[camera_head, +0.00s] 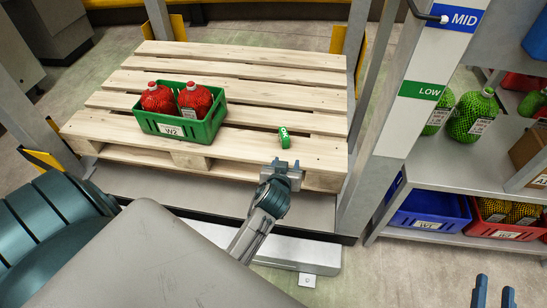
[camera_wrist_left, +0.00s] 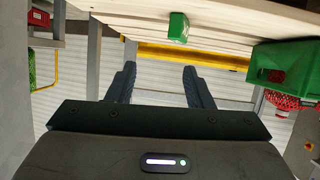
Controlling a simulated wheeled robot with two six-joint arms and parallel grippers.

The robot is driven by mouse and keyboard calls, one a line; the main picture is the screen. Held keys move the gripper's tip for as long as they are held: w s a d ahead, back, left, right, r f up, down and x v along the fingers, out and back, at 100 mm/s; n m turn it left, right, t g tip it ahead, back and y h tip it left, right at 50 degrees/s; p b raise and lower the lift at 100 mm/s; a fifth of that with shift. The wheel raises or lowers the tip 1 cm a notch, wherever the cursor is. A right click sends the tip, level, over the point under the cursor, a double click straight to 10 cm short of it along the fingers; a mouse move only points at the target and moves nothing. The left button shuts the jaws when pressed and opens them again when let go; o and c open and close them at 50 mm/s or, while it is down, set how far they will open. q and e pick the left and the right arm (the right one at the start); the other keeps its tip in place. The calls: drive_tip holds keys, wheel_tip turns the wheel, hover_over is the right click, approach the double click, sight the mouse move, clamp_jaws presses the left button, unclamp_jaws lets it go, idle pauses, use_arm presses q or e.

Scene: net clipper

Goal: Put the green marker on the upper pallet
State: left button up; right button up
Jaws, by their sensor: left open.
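The green marker (camera_head: 284,137), a small block with white lettering, stands on the front right part of the wooden pallet (camera_head: 240,72). In the left wrist view the marker (camera_wrist_left: 178,28) is at the top, on the pallet's wooden edge (camera_wrist_left: 225,22). My left gripper (camera_head: 287,166) is at the pallet's front edge, just in front of the marker and apart from it. Its two fingers (camera_wrist_left: 159,68) are spread with nothing between them. My right gripper (camera_head: 495,296) is at the bottom right of the head view, fingers apart and empty, far from the pallet.
A green crate (camera_head: 177,129) with red netted goods (camera_head: 194,99) sits on the pallet left of the marker. A post with a LOW label (camera_head: 422,90) and a MID label stands right. The shelf (camera_head: 425,165) beyond holds green nets and bins. The pallet's back and right are bare.

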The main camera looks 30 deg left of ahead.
use_arm(q)
drive_tip(key=s+d+r+m+t+h, duration=0.2)
drive_tip(key=s+r+t+h, duration=0.1)
drive_tip(key=s+r, duration=0.4)
drive_tip(key=s+d+r+m+t+h, duration=0.2)
drive_tip(key=s+r, duration=0.6)
drive_tip(key=shift+s+d+r+m+t+h, duration=0.15)
drive_tip(key=shift+d+r+m+t+h, duration=0.15)
drive_tip(key=shift+m+t+h, duration=0.1)
